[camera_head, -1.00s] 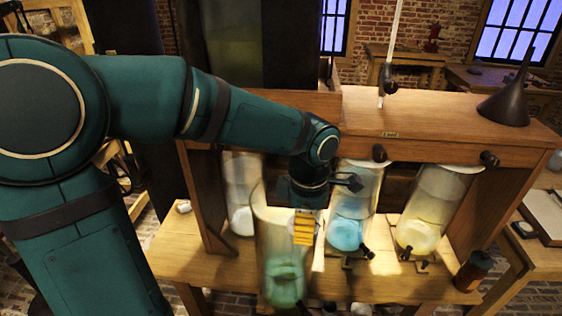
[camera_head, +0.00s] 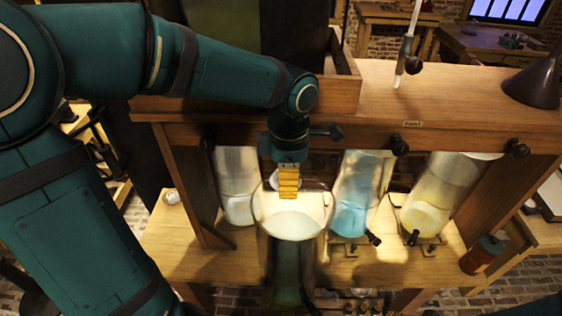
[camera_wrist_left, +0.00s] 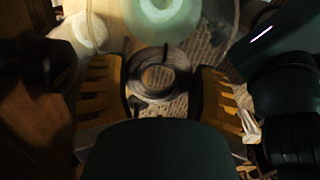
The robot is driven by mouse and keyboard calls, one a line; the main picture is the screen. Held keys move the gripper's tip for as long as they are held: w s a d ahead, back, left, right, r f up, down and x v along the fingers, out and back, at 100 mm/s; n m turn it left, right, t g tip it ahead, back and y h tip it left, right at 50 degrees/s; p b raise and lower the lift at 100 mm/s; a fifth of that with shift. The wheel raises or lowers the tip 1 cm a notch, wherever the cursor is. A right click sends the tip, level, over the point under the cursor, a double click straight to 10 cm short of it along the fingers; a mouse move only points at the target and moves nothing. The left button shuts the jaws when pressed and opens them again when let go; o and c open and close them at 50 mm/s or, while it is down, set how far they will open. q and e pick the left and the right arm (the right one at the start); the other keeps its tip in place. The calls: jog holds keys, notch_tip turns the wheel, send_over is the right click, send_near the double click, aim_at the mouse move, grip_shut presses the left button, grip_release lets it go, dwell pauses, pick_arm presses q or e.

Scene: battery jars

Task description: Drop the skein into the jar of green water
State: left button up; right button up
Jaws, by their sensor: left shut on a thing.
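My left gripper (camera_head: 288,182), with yellow finger pads, is over the mouth of the front glass jar in the head view. It is shut on the skein, which appears as a grey-brown coil (camera_wrist_left: 150,88) between the pads in the left wrist view. In the head view the skein is mostly hidden by the gripper. The jar of green water (camera_head: 288,270) stands in front of the wooden rack; its pale liquid surface shows below the gripper. Green water (camera_wrist_left: 165,12) also shows at the top of the left wrist view. My right gripper is not in view.
Behind stand a jar with white contents (camera_head: 238,208), one with blue (camera_head: 350,220) and one with yellow (camera_head: 425,217), under the wooden rack (camera_head: 450,110). A dark funnel (camera_head: 535,82) sits on top. A small brown bottle (camera_head: 480,257) stands at right.

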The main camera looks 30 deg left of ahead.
pick_arm(q)
notch_tip(320, 180, down, 6)
jog(key=b, duration=0.2)
dwell(0.4)
jog(key=o, duration=1)
jog(key=shift+r, duration=0.1)
jog(key=shift+r, duration=4)
